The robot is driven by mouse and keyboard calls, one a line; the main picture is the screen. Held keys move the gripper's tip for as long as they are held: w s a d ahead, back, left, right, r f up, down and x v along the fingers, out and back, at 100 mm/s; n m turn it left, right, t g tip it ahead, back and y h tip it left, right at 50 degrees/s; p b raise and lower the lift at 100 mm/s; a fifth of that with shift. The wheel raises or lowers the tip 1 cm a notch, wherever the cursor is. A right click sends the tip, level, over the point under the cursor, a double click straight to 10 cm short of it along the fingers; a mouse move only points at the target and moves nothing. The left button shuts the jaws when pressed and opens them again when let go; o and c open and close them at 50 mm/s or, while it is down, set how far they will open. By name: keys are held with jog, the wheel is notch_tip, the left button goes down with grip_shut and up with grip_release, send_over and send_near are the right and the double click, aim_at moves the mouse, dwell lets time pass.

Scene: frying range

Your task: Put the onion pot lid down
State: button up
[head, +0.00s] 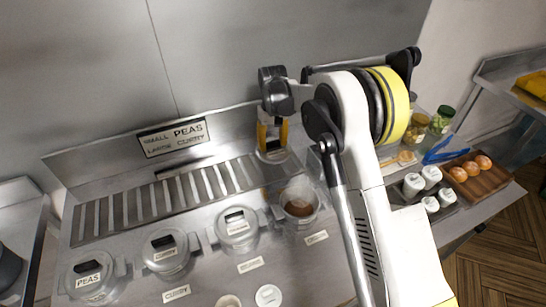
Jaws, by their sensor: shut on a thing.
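My gripper (272,140) is at the back of the steel counter, above the slotted grille. Its yellow-marked fingers point down and are shut on the onion pot lid (273,157), a clear, greyish disc. The lid is largely hidden by the fingers, and I cannot tell whether it touches the surface below. The onion pot (299,203) stands uncovered to the front right of the lid, with brown content inside. My arm covers the area to its right.
Lidded pots stand in a row to the left: the peas pot (88,276), the curry pot (165,250) and another (238,228). The slotted grille (160,200) behind them is clear. A sign (173,137) stands behind it.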

aim_at(273, 149)
notch_tip(273, 149, down, 5)
jog(key=shift+b, duration=0.35)
jog(key=shift+r, duration=0.1)
jog(key=o, duration=0.8)
jog(key=shift+f, duration=0.25)
jog(key=o, duration=0.4)
jog(key=shift+r, duration=0.1)
jog(key=shift+r, duration=0.1)
notch_tip(273, 149, up, 12)
jog(key=shift+d+r+p, duration=0.1)
jog(key=shift+r+p, duration=0.1)
jog(key=shift+p, duration=0.8)
